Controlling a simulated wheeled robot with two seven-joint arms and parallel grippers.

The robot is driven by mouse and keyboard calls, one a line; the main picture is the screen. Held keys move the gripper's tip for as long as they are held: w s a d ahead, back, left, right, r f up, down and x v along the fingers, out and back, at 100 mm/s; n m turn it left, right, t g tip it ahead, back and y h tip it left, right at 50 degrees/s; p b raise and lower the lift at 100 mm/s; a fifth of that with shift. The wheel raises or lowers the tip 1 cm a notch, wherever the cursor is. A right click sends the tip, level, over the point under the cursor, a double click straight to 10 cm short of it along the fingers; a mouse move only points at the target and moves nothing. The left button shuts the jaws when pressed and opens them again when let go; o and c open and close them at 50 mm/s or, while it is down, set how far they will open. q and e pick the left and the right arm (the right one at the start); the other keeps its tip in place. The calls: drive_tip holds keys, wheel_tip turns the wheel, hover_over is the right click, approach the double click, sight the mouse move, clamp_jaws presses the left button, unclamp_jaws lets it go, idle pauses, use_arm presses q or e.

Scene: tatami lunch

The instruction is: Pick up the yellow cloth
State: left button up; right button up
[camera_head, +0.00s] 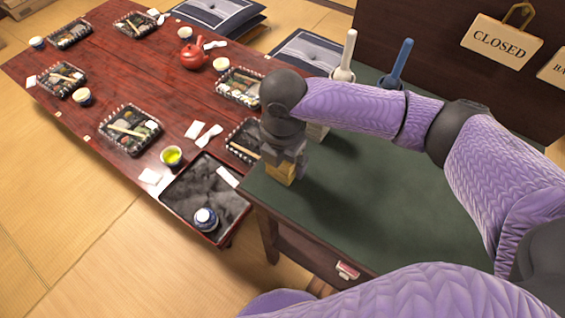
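The yellow cloth (281,173) shows as a small yellow patch at the near left corner of the dark green table top (350,225). My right gripper (283,160) points down directly over it, and its grey body hides the cloth's upper part. The fingertips are too small and too covered to tell whether they are closed on the cloth, or whether the cloth touches the table. My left gripper is not in view.
A white-handled tool (347,55) and a blue-handled tool (401,62) stand upright behind my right arm. A low red table (130,75) with lunch trays, cups and a red teapot (194,56) lies to the left. A black tray (180,204) holds a lidded cup (205,219).

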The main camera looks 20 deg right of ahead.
drive_tip(key=c, duration=0.9)
